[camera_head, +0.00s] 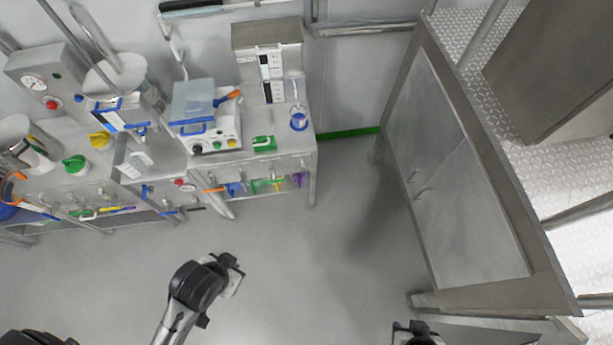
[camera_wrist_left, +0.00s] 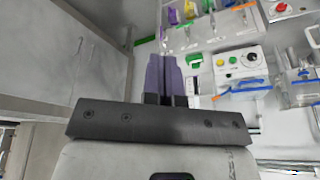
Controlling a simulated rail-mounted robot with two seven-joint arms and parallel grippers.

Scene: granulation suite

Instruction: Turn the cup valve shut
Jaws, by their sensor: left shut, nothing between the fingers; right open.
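I cannot tell for certain which part is the cup valve. A small clear cup with a blue base (camera_head: 299,121) stands at the bench's right end, beside a grey boxy unit (camera_head: 267,62). An orange handle (camera_head: 228,97) sticks out beside a blue-lidded clear box (camera_head: 196,101). My left gripper (camera_wrist_left: 165,75) shows its purple fingers closed together and empty, apart from the bench items; the fingers hide part of the bench behind them. My right gripper (camera_head: 415,331) is open at the bottom edge of the head view, partly cut off, far from the bench.
A white box with coloured knobs (camera_head: 214,138) and a green device (camera_head: 263,143) stand on the bench. Coloured tools hang along its front, including a purple one (camera_wrist_left: 172,14). A grey cabinet (camera_head: 455,180) stands at the right. The floor (camera_head: 310,250) between is clear.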

